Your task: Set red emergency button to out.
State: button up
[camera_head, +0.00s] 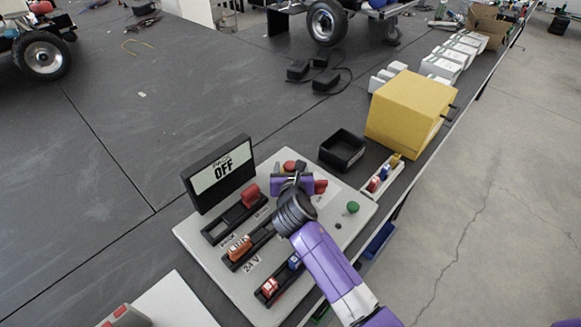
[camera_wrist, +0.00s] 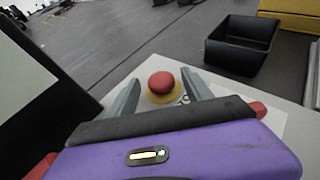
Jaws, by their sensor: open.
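The red emergency button (camera_wrist: 161,83) is a round red knob on a yellow ring, on the light grey panel. In the wrist view it lies between and just beyond the tips of my open gripper (camera_wrist: 158,92), and nothing is held. In the head view the red button (camera_head: 289,166) shows just behind my purple gripper (camera_head: 292,176), partly hidden by it. I cannot tell whether the fingers touch the button or whether it is in or out.
A black display reading OFF (camera_head: 219,174) stands left of my gripper on the grey panel (camera_head: 213,259). A red slider (camera_head: 250,194) and a green button (camera_head: 352,207) are nearby. A black open box (camera_head: 342,149) and a yellow box (camera_head: 408,112) stand behind.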

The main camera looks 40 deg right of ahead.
jog(key=shift+w+d+f, duration=0.2)
jog(key=shift+w+d, duration=0.05)
jog(key=shift+w, duration=0.05)
grip_shut()
dwell(1.3)
